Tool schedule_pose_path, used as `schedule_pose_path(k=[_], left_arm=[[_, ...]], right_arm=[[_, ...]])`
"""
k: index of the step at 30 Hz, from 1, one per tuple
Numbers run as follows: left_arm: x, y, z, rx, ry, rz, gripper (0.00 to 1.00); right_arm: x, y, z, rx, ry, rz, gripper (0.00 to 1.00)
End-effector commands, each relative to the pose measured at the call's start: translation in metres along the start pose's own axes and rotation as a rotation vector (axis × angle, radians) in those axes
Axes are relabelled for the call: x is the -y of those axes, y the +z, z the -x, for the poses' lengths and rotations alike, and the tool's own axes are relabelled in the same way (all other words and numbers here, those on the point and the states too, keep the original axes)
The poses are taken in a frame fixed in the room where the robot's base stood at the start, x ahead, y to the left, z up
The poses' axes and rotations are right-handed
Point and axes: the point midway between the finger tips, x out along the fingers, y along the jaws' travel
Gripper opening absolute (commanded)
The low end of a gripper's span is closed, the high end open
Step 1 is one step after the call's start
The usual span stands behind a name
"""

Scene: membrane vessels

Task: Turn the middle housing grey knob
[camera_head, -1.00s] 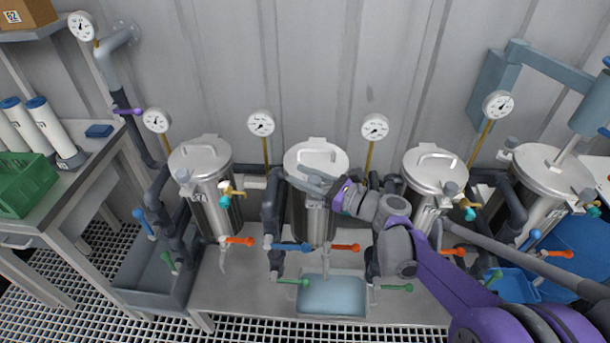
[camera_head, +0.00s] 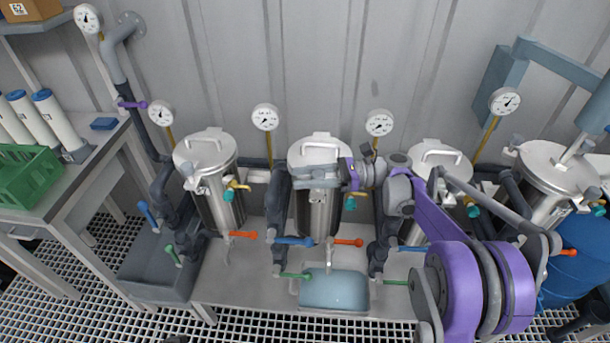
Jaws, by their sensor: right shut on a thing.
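The middle housing (camera_head: 318,215) is a steel cylinder with a flat lid (camera_head: 318,148) and a lid handle. My right gripper (camera_head: 320,178) reaches in from the right and lies across the front of this housing, just under the lid rim. It is shut on the grey knob there, which the fingers mostly hide. The gripper's purple wrist is right of the housing. A like grey knob (camera_head: 202,190) shows on the left housing (camera_head: 222,205). My left gripper is not in view.
A brass valve with a teal knob (camera_head: 349,203) is close below my right wrist. Gauges (camera_head: 379,122) stand behind the housings. Orange (camera_head: 348,242), blue (camera_head: 294,240) and green levers and a blue tub (camera_head: 334,290) are below. The right housing (camera_head: 430,165) stands behind my right arm.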

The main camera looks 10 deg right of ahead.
Motion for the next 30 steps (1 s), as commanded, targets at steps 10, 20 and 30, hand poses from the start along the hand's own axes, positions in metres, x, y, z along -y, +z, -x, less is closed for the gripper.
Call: schedule_pose_path(k=[10, 20, 30], left_arm=[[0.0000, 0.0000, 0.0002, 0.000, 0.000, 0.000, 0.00], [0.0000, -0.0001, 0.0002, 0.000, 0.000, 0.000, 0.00], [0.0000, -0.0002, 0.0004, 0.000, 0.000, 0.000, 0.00]], right_arm=[[-0.0007, 0.0007, -0.0003, 0.002, 0.022, 0.001, 0.00], [-0.0006, 0.0007, -0.0004, 0.002, 0.020, 0.001, 0.67], [-0.0006, 0.0021, -0.0003, 0.001, 0.020, 0.001, 0.72]])
